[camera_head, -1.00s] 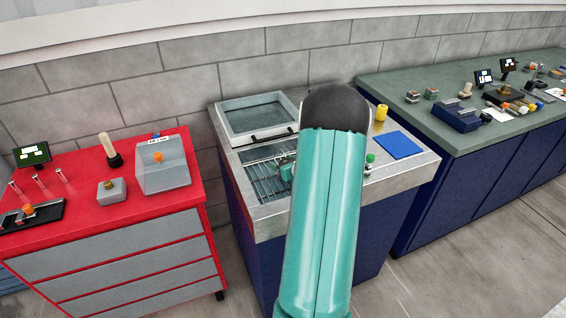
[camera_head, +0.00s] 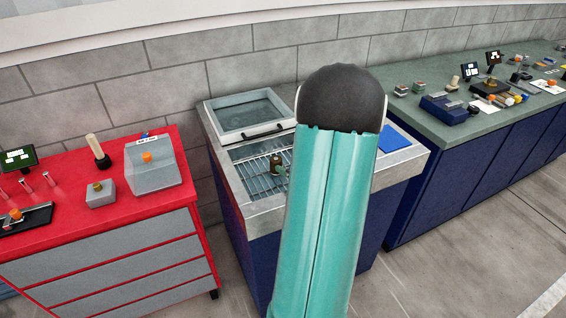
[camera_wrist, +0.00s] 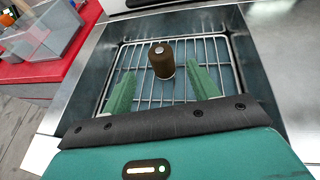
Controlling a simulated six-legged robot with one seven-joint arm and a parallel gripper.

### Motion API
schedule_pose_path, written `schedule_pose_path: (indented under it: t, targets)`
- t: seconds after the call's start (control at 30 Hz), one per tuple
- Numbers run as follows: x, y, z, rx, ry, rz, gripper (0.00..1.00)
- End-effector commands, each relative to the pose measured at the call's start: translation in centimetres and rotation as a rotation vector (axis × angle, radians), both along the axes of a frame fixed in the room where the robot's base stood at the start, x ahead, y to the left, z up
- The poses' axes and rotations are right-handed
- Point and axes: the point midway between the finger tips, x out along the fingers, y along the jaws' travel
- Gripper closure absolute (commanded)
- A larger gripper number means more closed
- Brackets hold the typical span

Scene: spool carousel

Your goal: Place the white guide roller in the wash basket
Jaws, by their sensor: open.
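The wash basket (camera_wrist: 222,62) is a wire-grid basket sunk in the steel sink; it also shows in the head view (camera_head: 250,170). A dark brown roller (camera_wrist: 161,60) with a pale metal top stands upright on its wires. It also shows in the head view (camera_head: 276,160). My gripper (camera_wrist: 161,76) is open, its two green fingers over the basket on either side of the roller, with visible gaps. I cannot make out a white guide roller for certain; the only roller in the basket looks brown.
A red cabinet (camera_head: 130,205) with a clear bin (camera_head: 155,175) stands left. A green-topped bench (camera_head: 430,120) with small parts stands right. A blue mat (camera_head: 393,140) lies right of my arm.

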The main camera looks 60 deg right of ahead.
Motion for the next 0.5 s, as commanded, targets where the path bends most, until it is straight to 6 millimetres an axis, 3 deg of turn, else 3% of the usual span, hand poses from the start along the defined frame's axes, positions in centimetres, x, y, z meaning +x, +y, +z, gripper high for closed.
schedule_pose_path:
  t: [0.17,0.37,0.47,0.5]
  targets:
    - [-0.8,0.3,0.4,0.001,0.0,0.0,0.41]
    - [-0.4,0.8,0.6,-0.009,0.003,0.019,0.41]
    - [1.4,2.9,1.9,-0.053,0.021,0.112,0.41]
    - [2.5,4.5,2.7,-0.086,0.033,0.178,0.41]
